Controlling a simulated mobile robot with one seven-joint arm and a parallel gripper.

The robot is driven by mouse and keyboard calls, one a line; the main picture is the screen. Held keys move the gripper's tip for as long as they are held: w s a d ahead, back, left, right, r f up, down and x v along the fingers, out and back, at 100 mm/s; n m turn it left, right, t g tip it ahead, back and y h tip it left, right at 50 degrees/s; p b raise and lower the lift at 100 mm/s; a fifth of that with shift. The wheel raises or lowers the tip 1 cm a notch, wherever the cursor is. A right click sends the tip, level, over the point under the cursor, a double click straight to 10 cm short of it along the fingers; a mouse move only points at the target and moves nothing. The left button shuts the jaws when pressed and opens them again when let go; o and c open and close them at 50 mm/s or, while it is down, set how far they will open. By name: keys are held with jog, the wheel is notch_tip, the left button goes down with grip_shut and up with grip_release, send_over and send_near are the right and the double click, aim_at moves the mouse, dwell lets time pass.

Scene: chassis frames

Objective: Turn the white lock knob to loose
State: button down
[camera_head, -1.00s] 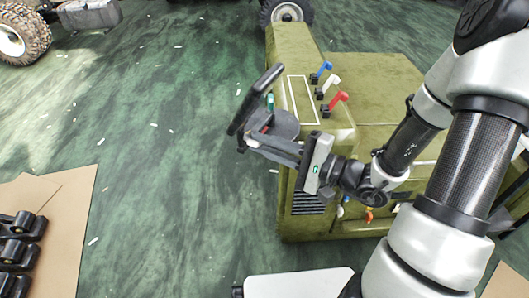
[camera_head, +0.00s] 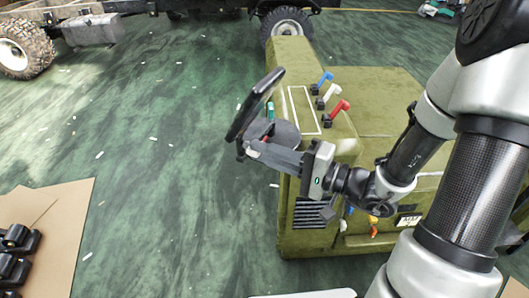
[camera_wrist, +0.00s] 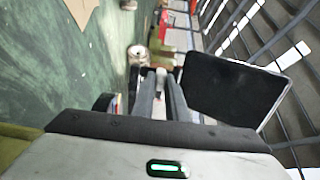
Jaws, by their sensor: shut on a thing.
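A white lever-shaped knob (camera_head: 331,92) stands on top of the green machine (camera_head: 385,100), between a blue one (camera_head: 323,79) and a red one (camera_head: 338,108). Smaller knobs on the machine's front are partly hidden behind my wrist; I cannot tell whether one is the white lock knob. My gripper (camera_head: 249,149) is left of the machine's front corner, pointing left, apart from the levers. It is shut on a dark object with a flat black plate (camera_head: 255,104). The plate also shows right of the fingers in the wrist view (camera_wrist: 238,88); the exact grip is unclear.
An orange-yellow knob (camera_head: 373,221) is on the machine's front. A brown board (camera_head: 60,215) with black parts lies at left. Open green floor (camera_head: 150,120) lies between.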

jog(key=c, duration=1.8)
grip_release()
jog(key=shift+o, duration=0.2)
jog(key=p+v, duration=0.2)
jog(key=v, duration=1.5)
jog(key=shift+d, duration=0.25)
jog(key=shift+s+a, duration=0.1)
